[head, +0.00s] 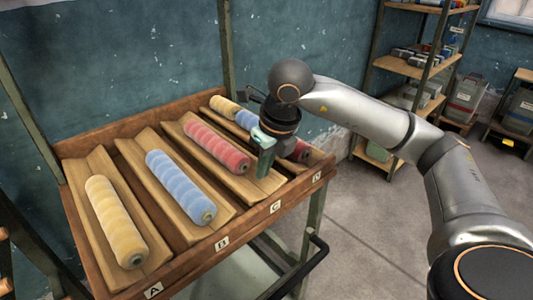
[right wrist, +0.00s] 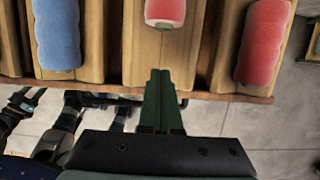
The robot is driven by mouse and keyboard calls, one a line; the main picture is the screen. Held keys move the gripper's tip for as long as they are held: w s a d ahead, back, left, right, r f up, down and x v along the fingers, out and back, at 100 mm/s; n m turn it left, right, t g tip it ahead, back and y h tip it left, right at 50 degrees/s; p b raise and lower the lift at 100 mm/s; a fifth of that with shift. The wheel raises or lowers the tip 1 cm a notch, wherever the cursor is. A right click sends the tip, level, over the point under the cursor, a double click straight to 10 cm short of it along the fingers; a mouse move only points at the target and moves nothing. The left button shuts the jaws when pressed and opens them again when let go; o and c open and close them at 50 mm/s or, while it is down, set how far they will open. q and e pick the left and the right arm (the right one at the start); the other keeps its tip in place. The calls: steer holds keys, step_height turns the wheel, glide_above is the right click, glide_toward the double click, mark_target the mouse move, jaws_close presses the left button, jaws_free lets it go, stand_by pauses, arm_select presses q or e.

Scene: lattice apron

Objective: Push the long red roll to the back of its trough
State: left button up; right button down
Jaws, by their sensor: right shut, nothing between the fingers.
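The long red roll (head: 217,146) lies along the trough marked C (head: 251,187), with bare wood at the trough's front. Its near end (right wrist: 165,11) shows at the top of the right wrist view. My right gripper (head: 263,172) hangs with its fingers down by the front of that trough, just right of the roll's near end. In the right wrist view its green fingers (right wrist: 159,73) are together and empty, in line with the roll, with a gap of bare wood between. My left gripper is not in view.
A yellow roll (head: 116,222) lies in trough A and a blue roll (head: 180,187) in the trough marked B. Trough D holds short yellow (head: 224,105), blue (head: 248,120) and red (right wrist: 263,42) rolls, partly hidden by my arm. Shelves (head: 420,70) stand at the right.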

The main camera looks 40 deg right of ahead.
steer(key=shift+x, duration=1.2)
steer(key=w, duration=0.3)
steer(key=shift+w+a+r+p, duration=0.1)
steer(key=shift+a+p, duration=0.1)
steer(key=shift+p, duration=0.15)
steer(key=shift+w, duration=0.35)
steer(key=shift+w, duration=0.15)
